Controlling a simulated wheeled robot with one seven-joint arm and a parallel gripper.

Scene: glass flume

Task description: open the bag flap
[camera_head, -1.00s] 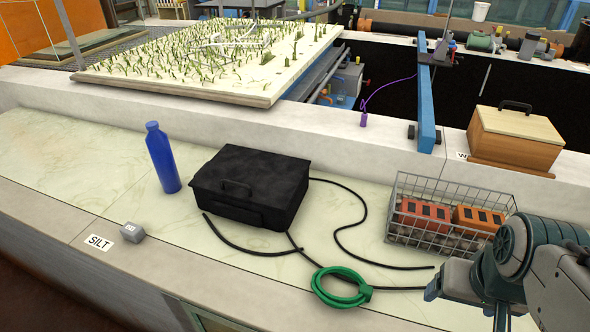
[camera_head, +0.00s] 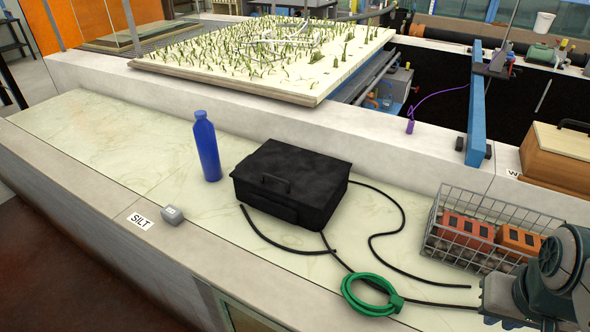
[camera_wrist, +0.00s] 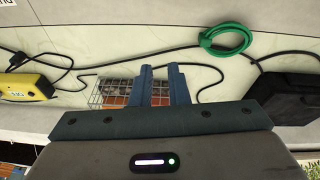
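The black bag (camera_head: 314,205) sits on the pale bench top in the head view, with its flap (camera_head: 295,166) lying closed over the top. A handle (camera_head: 273,183) shows at the flap's front edge. In the wrist view the bag (camera_wrist: 290,98) is at the right edge, partly cut off. My gripper (camera_wrist: 161,68) shows two blue fingers with a gap between them and nothing held. It points toward the wire basket, well to one side of the bag. In the head view my arm is at the lower right, and the fingers cannot be made out clearly.
A blue bottle (camera_head: 207,150) stands left of the bag. Black cables and a green coil (camera_head: 368,296) lie in front and to the right. A wire basket (camera_head: 470,226) with orange blocks stands right. A raised ledge runs behind.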

